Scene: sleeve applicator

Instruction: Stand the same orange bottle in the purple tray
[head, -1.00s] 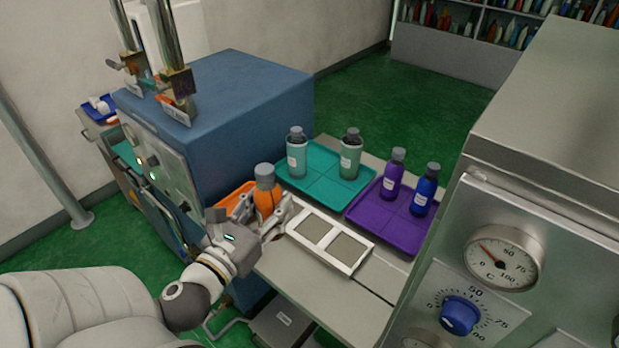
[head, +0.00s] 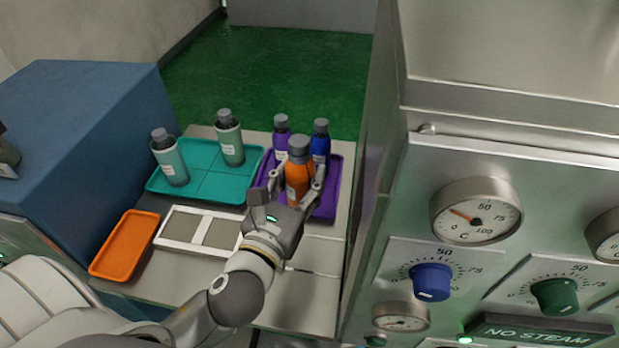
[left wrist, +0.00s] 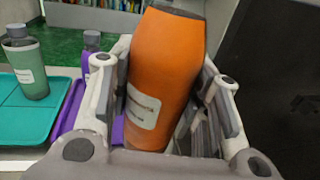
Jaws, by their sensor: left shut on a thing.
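The orange bottle (head: 298,178) has a grey cap and a white label. My left gripper (head: 296,190) is shut on it and holds it roughly upright in the head view, over or in the near part of the purple tray (head: 327,208). I cannot tell whether its base touches the tray. In the left wrist view the orange bottle (left wrist: 163,75) fills the space between the fingers and looks slightly tilted. A purple bottle (head: 281,136) and a blue bottle (head: 320,142) stand at the tray's far side. My right gripper is not in view.
A teal tray (head: 205,190) with two green-toned bottles is left of the purple tray. An empty orange tray (head: 125,246) and a white two-panel frame (head: 199,231) lie nearer. A steel machine with gauges (head: 476,215) stands close on the right.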

